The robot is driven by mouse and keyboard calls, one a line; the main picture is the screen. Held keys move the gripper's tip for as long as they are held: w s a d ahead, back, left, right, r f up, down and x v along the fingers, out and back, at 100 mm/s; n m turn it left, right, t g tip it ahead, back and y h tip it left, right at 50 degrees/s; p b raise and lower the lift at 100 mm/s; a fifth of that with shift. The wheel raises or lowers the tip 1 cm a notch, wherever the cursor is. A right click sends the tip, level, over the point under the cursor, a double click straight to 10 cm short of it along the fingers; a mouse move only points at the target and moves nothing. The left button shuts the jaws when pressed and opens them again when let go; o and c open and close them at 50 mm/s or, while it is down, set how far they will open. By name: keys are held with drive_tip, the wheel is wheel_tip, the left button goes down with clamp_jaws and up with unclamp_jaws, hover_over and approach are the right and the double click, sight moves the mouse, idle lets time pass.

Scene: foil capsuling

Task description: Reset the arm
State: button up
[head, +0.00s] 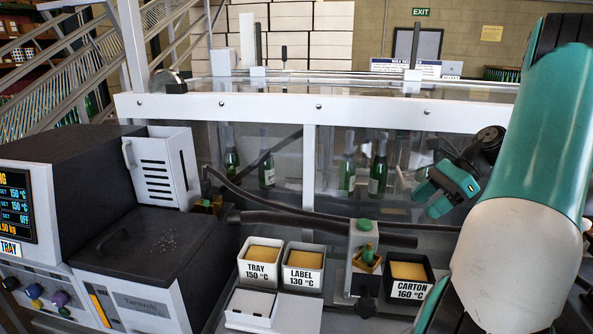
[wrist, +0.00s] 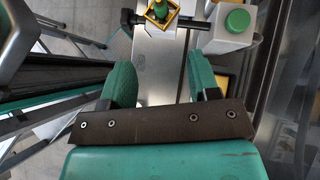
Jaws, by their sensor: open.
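My arm comes in from the right in the head view, with a teal and white link in front. My gripper (head: 432,199) hangs at the right, in front of the machine's clear panels and above the hoses. Its teal fingers are apart with nothing between them. In the wrist view my gripper (wrist: 161,78) shows both green fingers spread over a bare metal surface. A yellow holder (wrist: 160,13) with a green piece in it lies beyond the fingertips, apart from them. A green button (wrist: 238,20) on a white housing is at the upper right.
Small pots labelled TRAY (head: 259,271), LABEL (head: 303,276) and CARTON (head: 410,293) stand below my gripper. A black hose (head: 320,228) runs across behind them. Green bottles (head: 377,175) stand behind the clear panels. A dark heater unit (head: 150,243) fills the left.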

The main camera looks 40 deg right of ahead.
drive_tip(key=w+a+n+g+b, duration=0.15)
drive_tip(key=w+a+n, duration=0.3)
drive_tip(key=a, duration=0.45)
drive_tip(key=w+a+f+n+g+h+b, duration=0.1)
drive_tip(key=w+a+n+b, duration=0.2)
drive_tip(key=a+n, duration=0.35)
drive_tip(key=w+a+n+g+b, duration=0.2)
drive_tip(key=w+a+n+b, duration=0.15)
drive_tip(key=a, duration=0.65)
drive_tip(key=s+a+f+n+h+b, duration=0.1)
drive_tip(key=s+a+f+n+b, duration=0.1)
drive_tip(key=s+a+n, duration=0.5)
drive_tip(key=s+a+f+n+h+b, duration=0.1)
drive_tip(key=s+a+f+n+b, duration=0.2)
drive_tip(key=s+a+n, duration=0.4)
drive_tip(key=a+n, duration=0.3)
drive_tip(key=a, duration=0.3)
drive_tip(key=shift+f+g, duration=0.35)
drive_tip(key=shift+f, duration=0.05)
drive_tip(key=shift+c, duration=0.3)
